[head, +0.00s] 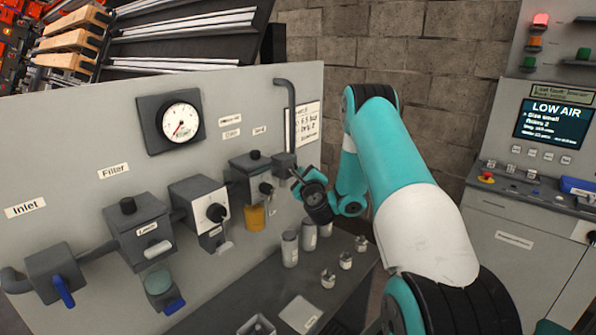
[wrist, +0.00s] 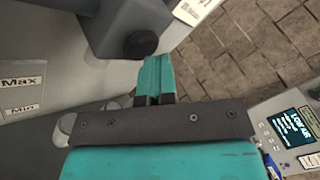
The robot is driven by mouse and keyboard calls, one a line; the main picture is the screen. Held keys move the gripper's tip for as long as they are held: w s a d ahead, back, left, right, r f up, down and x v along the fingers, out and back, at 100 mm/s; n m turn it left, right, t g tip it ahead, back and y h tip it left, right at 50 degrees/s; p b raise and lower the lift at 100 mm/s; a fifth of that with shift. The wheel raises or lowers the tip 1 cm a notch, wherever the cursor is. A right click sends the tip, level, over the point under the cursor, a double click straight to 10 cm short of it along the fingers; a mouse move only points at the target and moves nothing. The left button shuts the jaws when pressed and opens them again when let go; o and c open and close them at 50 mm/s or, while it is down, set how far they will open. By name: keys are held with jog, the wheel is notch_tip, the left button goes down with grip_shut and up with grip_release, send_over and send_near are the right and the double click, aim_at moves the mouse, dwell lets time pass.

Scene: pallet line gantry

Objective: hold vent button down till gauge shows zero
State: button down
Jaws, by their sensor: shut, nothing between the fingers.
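The round gauge (head: 180,121) has a white dial in a dark square frame on the upper left of the grey panel. Its red needle points to the lower left; the numbers are too small to read. A grey block (head: 283,160) sits at the foot of a dark pipe near the panel's right edge. In the wrist view a dark round button (wrist: 141,43) shows on this block; no vent label is legible. My gripper (wrist: 153,65) is shut and empty, its teal fingertips close below the button. I cannot tell whether they touch. In the head view my gripper (head: 297,174) is beside the block.
Grey cylinders (head: 290,249) and small metal parts stand on the dark bench below. A console screen (head: 553,122) at right reads LOW AIR.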

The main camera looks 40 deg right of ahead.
jog(key=shift+s+f+b, duration=0.15)
jog(key=shift+s+b, duration=0.25)
jog(key=shift+b, duration=0.7)
jog(key=shift+s, duration=0.1)
jog(key=shift+s+b, duration=0.45)
jog(key=shift+b, duration=0.55)
jog(key=shift+s, duration=0.1)
jog(key=s+b, duration=0.1)
jog(key=b, duration=0.1)
jog(key=s+b, duration=0.3)
jog(key=b, duration=0.2)
jog(key=shift+s+d, duration=0.25)
jog(key=shift+s, duration=0.15)
